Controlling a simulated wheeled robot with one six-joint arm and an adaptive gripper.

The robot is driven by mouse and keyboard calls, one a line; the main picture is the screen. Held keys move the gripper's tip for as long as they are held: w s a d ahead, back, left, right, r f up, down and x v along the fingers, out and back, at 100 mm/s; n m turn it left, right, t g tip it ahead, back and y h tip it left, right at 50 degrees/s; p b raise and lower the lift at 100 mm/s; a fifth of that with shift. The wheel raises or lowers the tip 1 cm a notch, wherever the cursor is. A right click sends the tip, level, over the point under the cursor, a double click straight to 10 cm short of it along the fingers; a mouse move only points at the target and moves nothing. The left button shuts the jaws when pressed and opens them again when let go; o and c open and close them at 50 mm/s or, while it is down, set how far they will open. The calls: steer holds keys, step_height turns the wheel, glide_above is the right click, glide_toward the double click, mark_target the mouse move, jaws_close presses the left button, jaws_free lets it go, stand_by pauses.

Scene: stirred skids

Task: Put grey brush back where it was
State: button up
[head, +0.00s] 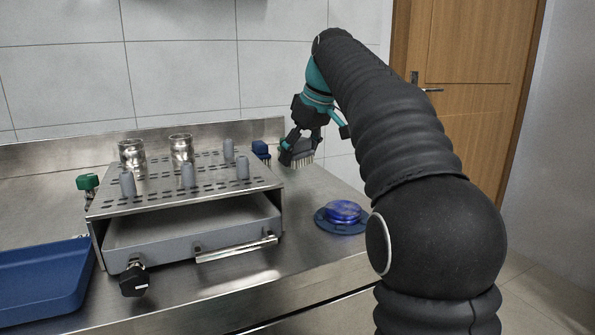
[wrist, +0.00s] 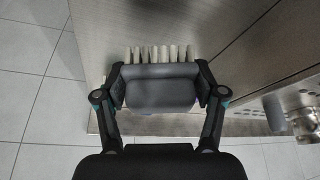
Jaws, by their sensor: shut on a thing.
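The grey brush (head: 297,154) is held in my gripper (head: 297,143), in the air at the back right of the steel counter. In the head view its pale bristles face down and to the right. In the wrist view the grey brush (wrist: 160,88) lies crosswise between the two fingers of my gripper (wrist: 160,87). Its pale bristles stick out beyond them there. A small blue block (head: 261,149) is close to the left of the brush in the head view.
A perforated steel rack (head: 165,197) with grey pegs and two metal cups stands over a grey drawer (head: 195,232). A blue round item (head: 342,212) lies on the counter (head: 300,262) at right. A blue tray (head: 40,285) is at left. Counter between rack and round item is clear.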

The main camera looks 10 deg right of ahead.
mark_target(298, 183)
steer(key=shift+a+f+b, duration=0.15)
steer(key=shift+f+b, duration=0.4)
steer(key=shift+f, duration=1.5)
steer(key=shift+f, duration=0.1)
steer(key=o, duration=1.2)
steer(key=shift+r, duration=0.5)
steer(key=p+v, duration=0.1)
steer(key=v, duration=1)
steer(key=shift+s+r, duration=0.1)
